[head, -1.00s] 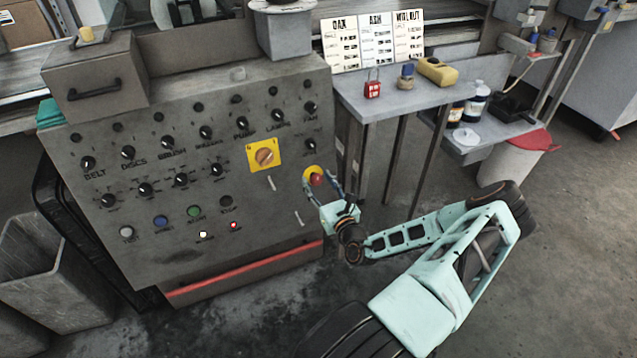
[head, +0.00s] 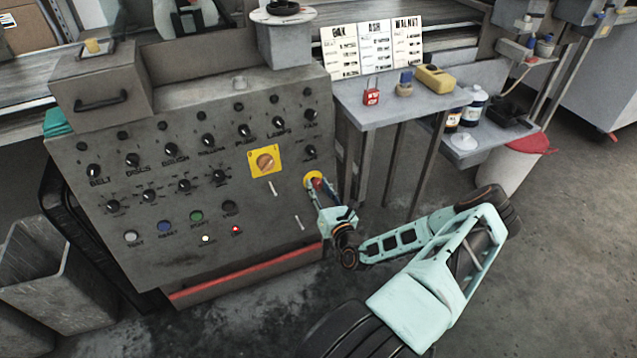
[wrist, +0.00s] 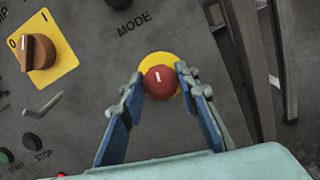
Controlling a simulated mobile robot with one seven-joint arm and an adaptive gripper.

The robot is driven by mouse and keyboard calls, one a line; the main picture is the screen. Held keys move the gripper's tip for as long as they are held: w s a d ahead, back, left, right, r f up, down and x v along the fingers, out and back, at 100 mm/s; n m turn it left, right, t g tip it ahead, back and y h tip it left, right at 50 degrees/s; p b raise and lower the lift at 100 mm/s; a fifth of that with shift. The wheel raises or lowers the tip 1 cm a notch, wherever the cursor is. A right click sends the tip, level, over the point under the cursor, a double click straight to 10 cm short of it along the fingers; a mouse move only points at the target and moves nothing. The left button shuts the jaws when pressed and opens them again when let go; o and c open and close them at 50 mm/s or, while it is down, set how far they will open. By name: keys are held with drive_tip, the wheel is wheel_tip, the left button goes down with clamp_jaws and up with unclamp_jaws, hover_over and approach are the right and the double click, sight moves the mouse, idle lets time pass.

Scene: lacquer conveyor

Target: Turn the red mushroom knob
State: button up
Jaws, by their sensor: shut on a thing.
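The red mushroom knob (wrist: 159,82) sits on a round yellow backing plate (wrist: 178,64) on the grey control panel, at its lower right side. A short white mark shows on the knob's face. My gripper (wrist: 157,78) has one finger on each side of the knob, with the tips closed on it in the wrist view. In the head view my gripper (head: 318,187) covers part of the knob, and the yellow plate (head: 313,178) shows around it.
A yellow-plated rotary switch (head: 265,161) is up and left of the knob. A bent metal handle (wrist: 43,104) sticks out near it. Several black dials and lit buttons fill the panel (head: 130,190). A side table (head: 385,110) stands close on the right.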

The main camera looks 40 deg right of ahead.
sight(315, 156)
drive_tip(key=shift+r+m+g+h+p, duration=0.1)
drive_tip(key=shift+m+g+h+p, duration=0.3)
drive_tip(key=shift+m+p, duration=1.7)
drive_tip(key=shift+m+b, duration=0.35)
drive_tip(key=shift+m, duration=0.25)
drive_tip(key=o, duration=1.1)
wheel_tip(315, 156, up, 10)
drive_tip(key=shift+f, duration=0.1)
